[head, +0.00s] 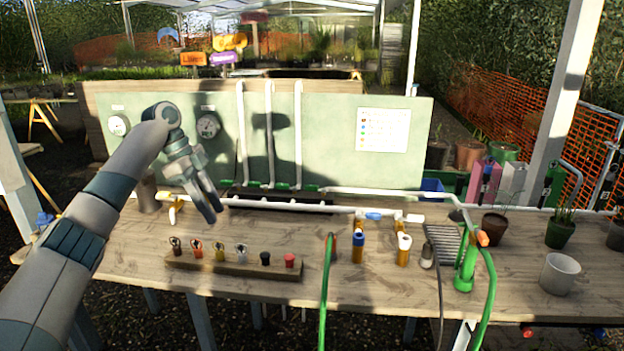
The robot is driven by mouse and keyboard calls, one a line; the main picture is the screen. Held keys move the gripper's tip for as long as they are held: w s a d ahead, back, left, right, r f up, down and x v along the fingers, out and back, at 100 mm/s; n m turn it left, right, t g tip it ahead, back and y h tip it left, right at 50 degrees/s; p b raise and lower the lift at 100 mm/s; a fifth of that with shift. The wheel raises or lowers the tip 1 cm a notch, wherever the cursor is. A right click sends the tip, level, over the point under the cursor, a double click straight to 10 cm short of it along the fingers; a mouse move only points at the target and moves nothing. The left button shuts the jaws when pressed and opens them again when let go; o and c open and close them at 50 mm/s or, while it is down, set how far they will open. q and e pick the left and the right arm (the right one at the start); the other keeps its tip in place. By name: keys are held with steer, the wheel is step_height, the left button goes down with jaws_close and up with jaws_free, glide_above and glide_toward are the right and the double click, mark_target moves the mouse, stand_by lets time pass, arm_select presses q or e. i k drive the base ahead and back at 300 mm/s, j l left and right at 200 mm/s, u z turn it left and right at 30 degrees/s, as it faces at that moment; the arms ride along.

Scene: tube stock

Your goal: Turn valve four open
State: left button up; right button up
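My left gripper (215,213) reaches in from the left over the bench, fingers angled down. Two separate dark fingertips show, with nothing visible between them. A yellow-handled valve (174,209) sits to its left at the left end of a white horizontal pipe (290,206). A blue-handled valve (373,216) is further right on that pipe. Small green fittings (282,186) sit at the feet of several upright white pipes. No valve number is readable, so I cannot tell which is valve four. My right gripper is not in view.
A wooden rack (230,266) with several small coloured-top pieces lies in front of the gripper. A green panel (330,150) with gauges stands behind.

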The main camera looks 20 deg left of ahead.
mark_target(313, 188)
steer(key=i, duration=1.6)
